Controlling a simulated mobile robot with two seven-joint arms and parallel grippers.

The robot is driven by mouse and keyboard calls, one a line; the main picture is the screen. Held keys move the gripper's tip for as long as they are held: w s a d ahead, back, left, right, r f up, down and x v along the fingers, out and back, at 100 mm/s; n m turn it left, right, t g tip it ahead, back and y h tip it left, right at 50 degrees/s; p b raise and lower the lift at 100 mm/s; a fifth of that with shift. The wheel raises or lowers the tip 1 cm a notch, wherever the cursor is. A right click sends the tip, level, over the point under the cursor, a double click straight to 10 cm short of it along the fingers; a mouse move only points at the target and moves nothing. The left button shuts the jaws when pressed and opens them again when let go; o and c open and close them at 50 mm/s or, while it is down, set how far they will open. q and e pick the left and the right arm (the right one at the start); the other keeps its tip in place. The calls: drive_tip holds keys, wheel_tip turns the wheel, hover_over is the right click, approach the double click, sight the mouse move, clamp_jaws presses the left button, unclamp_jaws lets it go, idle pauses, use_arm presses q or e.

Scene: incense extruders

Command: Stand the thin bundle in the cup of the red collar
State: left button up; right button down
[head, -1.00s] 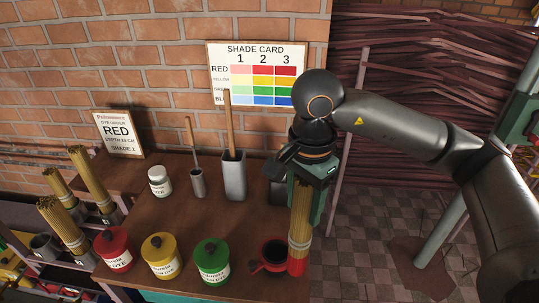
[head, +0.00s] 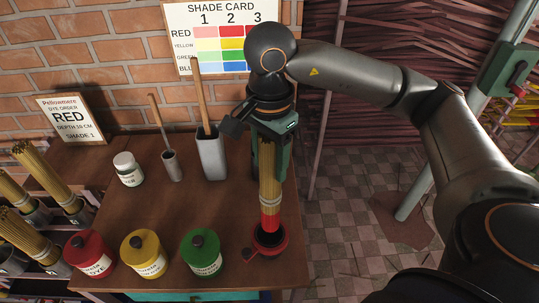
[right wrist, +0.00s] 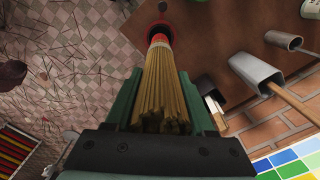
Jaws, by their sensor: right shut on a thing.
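My right gripper (head: 270,160) is shut on a bundle of tan sticks (head: 269,185) and holds it upright. The bundle has a pale band and a bright red lower end. That end is over a round red vessel (head: 283,244) with a dark inside; I cannot tell how far it reaches in. In the right wrist view the bundle (right wrist: 163,85) lies between the green fingers (right wrist: 160,100), its red end away from me. Other bundles (head: 42,172) stand in grey cups at the left; I cannot make out a red collar there. My left gripper is not in view.
Red (head: 90,256), yellow (head: 143,255) and green (head: 201,252) dye jars line the table front. A white jar (head: 128,170), a small grey cup (head: 172,166) and a tall grey holder (head: 211,155) stand behind. The table's middle is clear.

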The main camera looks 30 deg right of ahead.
sight(270, 197)
wheel_tip(270, 197, down, 4)
drive_tip(key=shift+r+b, duration=0.2)
drive_tip(key=shift+b, duration=0.9)
wheel_tip(270, 197, down, 6)
drive_tip(key=b, duration=0.6)
drive_tip(key=shift+f+b, duration=0.55)
drive_tip(key=shift+f, duration=0.15)
drive_tip(key=c, duration=0.6)
unclamp_jaws()
drive_tip(key=o, duration=0.4)
drive_tip(key=shift+o, duration=0.2)
